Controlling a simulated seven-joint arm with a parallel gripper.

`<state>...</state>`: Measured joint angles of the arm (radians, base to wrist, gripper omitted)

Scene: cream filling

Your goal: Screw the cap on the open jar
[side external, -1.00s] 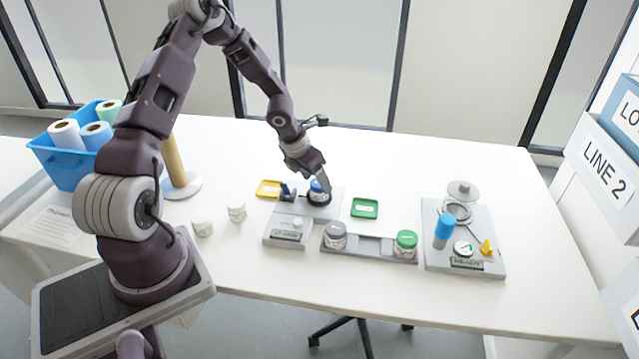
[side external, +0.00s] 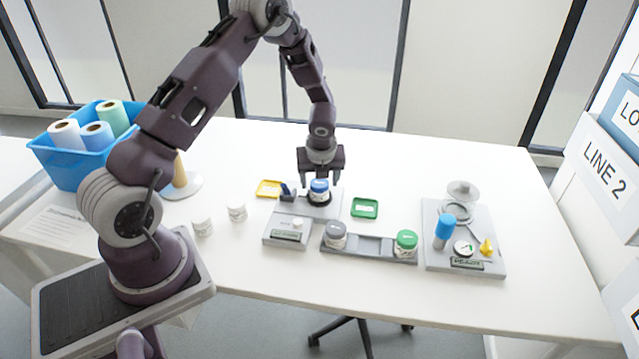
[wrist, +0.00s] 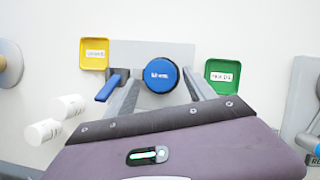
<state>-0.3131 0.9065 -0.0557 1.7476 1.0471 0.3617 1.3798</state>
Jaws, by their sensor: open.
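A jar (side external: 320,197) stands upright in a dark round holder on the grey fixture (side external: 301,211), with a blue cap (side external: 319,185) on its top. From these frames I cannot tell how tightly the cap sits. In the wrist view, the blue cap (wrist: 160,75) appears round and centred between my fingers. My gripper (side external: 320,176) is open and points down just above the cap, apart from it. No jar with a visibly open mouth shows.
A grey-capped jar (side external: 334,235) and a green-capped jar (side external: 406,242) sit in a rack in front. A blue lever (wrist: 107,88), yellow tray (side external: 268,188) and green tray (side external: 365,207) flank the holder.

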